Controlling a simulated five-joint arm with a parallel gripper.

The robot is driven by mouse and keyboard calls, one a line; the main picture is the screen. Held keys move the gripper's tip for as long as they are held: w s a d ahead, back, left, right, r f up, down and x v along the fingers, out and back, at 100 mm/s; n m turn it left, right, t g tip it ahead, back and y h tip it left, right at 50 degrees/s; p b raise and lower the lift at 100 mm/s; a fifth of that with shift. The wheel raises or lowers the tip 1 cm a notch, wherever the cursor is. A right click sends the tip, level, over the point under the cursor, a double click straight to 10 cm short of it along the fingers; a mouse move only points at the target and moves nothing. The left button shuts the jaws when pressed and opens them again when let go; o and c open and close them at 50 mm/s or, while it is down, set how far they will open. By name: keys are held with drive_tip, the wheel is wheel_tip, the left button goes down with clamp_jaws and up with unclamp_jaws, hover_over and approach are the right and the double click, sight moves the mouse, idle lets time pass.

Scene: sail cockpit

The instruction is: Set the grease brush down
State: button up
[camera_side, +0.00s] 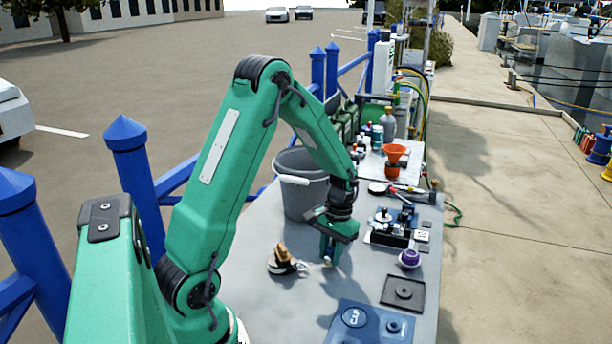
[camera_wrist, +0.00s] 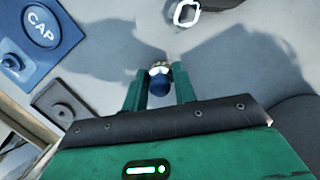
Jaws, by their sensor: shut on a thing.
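My gripper (camera_side: 332,246) points down over the grey table (camera_side: 262,315), left of the purple-topped item. In the wrist view my gripper (camera_wrist: 160,84) is shut on a small blue-ended thing, which I take for the grease brush (camera_wrist: 160,86). A pale part shows beyond its blue end. In the side view only a small pale tip of the brush (camera_side: 327,262) shows under the fingers, close to the table top. I cannot tell whether it touches the table. The rest of the brush is hidden by the fingers.
A blue panel marked CAP (camera_wrist: 40,28) and a black square tray (camera_side: 403,293) lie to the right. A grey bucket (camera_side: 300,190) stands behind. A brown item on a pale plate (camera_side: 282,260) lies left. A purple-topped item (camera_side: 409,258) is right. The front left table is bare.

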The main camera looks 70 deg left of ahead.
drive_tip(key=shift+f, duration=0.55)
drive_tip(key=shift+f, duration=0.1)
drive_tip(key=o, duration=1)
drive_tip(key=shift+o, duration=0.2)
wheel_tip(320, 180, up, 12)
drive_tip(key=w, duration=0.2)
drive_tip(key=shift+a, duration=0.45)
drive_tip(key=shift+d, duration=0.1)
